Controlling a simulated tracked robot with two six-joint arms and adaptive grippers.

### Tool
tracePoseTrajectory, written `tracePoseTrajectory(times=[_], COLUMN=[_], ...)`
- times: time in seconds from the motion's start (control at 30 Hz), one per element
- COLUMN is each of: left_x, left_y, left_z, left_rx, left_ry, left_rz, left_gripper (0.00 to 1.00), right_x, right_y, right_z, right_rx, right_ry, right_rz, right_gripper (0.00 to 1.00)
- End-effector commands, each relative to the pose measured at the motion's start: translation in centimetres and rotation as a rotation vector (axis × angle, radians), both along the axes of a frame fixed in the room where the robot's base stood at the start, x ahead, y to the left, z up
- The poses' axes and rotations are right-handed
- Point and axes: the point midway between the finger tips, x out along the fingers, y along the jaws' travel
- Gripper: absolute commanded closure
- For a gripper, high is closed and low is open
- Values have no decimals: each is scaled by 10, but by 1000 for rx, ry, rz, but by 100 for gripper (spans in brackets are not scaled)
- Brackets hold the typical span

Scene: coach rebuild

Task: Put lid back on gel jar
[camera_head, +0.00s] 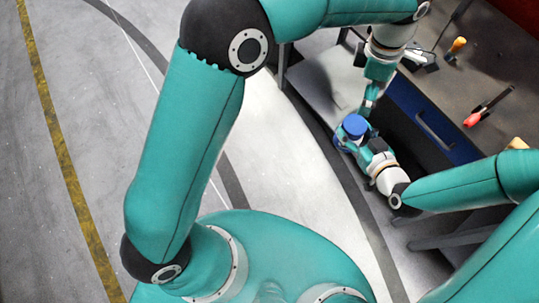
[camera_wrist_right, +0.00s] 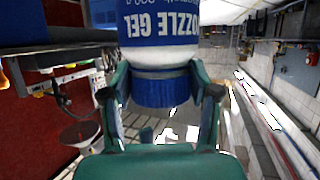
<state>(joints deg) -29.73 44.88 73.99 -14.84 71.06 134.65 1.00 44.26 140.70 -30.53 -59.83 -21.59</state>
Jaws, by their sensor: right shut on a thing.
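My right gripper (camera_wrist_right: 160,84) is shut on the gel jar, close to its blue end. In the right wrist view the gel jar (camera_wrist_right: 158,28) is white and blue with upside-down lettering; its far end is cut off by the frame. The blue lid (camera_wrist_right: 160,95) shows at the jar's end between the fingers; I cannot tell whether it is seated. In the head view the blue lid (camera_head: 355,124) faces up at my right gripper (camera_head: 347,139). My left gripper (camera_head: 369,103) points down close beside the lid; its fingers are too small to read.
A dark workbench (camera_head: 477,62) with a blue drawer (camera_head: 432,122) stands at the right. The grey floor (camera_head: 80,60) at left is clear.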

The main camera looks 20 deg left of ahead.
Motion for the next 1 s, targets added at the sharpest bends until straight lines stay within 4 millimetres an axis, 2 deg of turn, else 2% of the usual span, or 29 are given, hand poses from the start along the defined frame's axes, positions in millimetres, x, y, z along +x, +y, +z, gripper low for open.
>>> tracePoseTrajectory(times=[0.03, 0.23, 0.37, 0.5, 0.6, 0.73, 0.83, 1.0], left_x=[2, -2, -18, -45, -69, -104, -133, -175], left_y=[8, 35, 55, 76, 92, 111, 124, 138], left_z=[-24, -116, -170, -219, -249, -278, -292, -300], left_rx=[-13, -116, -181, -234, -257, -264, -255, -225], left_ry=[12, -7, -45, -107, -160, -231, -280, -334], left_rz=[-55, -364, -564, -761, -895, -1060, -1184, -1365], left_gripper=[0, 0, 0, 0, 0, 0, 0, 0], right_x=[1, 0, 1, 1, 1, 1, 1, 1], right_y=[0, 0, 0, 0, 0, 0, 0, 0], right_z=[1, 1, 1, 1, 1, 1, 1, 1], right_rx=[1, 1, 1, 1, 1, 1, 1, 1], right_ry=[-3, -3, -3, -3, -3, -3, -3, -3], right_rz=[-1, -1, -1, -1, -1, -1, -1, -1], right_gripper=[100, 100, 100, 100, 100, 100, 100, 100])
